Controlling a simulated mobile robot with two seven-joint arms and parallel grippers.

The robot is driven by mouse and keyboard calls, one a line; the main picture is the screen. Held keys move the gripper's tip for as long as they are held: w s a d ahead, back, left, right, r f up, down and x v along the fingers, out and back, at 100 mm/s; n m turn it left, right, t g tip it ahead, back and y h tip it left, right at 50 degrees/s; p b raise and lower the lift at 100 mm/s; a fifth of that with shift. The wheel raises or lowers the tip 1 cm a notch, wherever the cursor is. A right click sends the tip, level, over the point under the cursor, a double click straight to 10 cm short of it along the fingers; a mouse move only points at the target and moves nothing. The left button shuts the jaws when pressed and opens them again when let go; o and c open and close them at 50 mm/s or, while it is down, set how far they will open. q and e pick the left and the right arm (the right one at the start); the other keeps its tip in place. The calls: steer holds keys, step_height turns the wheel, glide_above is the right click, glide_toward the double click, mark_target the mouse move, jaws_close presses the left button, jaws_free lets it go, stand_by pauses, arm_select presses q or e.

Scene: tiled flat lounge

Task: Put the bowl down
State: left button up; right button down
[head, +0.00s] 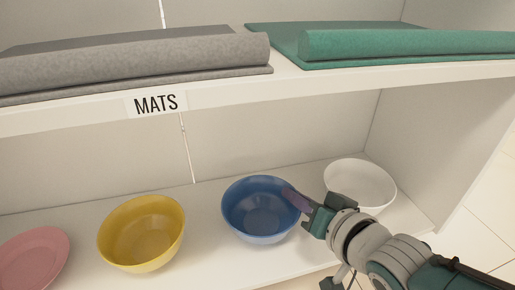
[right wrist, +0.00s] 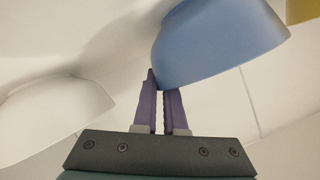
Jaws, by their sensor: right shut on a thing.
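The blue bowl (head: 258,222) is upright at the lower shelf (head: 203,238), between a yellow bowl and a white bowl. My right gripper (head: 292,197) reaches in from the right and is shut on the blue bowl's right rim. In the right wrist view, the purple fingers (right wrist: 160,88) meet the edge of the blue bowl (right wrist: 215,45). I cannot tell whether its base touches the shelf or is slightly above it. My left gripper is not in view.
The white bowl (head: 365,182) is close behind my right gripper. Above, an upper shelf labelled MATS (head: 156,103) holds grey (head: 140,60) and green (head: 400,43) mats.

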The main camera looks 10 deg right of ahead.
steer(key=c, duration=1)
jaws_free()
steer(key=shift+s+r+p, duration=0.15)
steer(key=shift+r+p, duration=0.1)
steer(key=shift+p, duration=0.05)
steer(key=p+v, duration=0.4)
steer(key=shift+s+r, duration=0.2)
steer(key=shift+r, duration=0.25)
steer(key=s+r+n+g+h+p, duration=0.1)
steer(key=s+r+n+g, duration=0.1)
steer(key=s, duration=0.5)
steer(key=s+d+r+n+g+p, duration=0.1)
steer(key=s+r+n+g+p, duration=0.1)
steer(key=s+r+g, duration=0.2)
steer(key=s+r+n+g+h+p, duration=0.1)
steer(key=s+r+n+g, duration=0.1)
steer(key=s+r, duration=0.6)
steer(key=shift+s+d+g+h, duration=0.2)
steer(key=shift+s+g, duration=0.25)
steer(key=shift+s, duration=0.4)
steer(key=shift+s+d+g+h, duration=0.15)
steer(key=shift+s+g, duration=0.3)
steer(key=shift+s, duration=0.4)
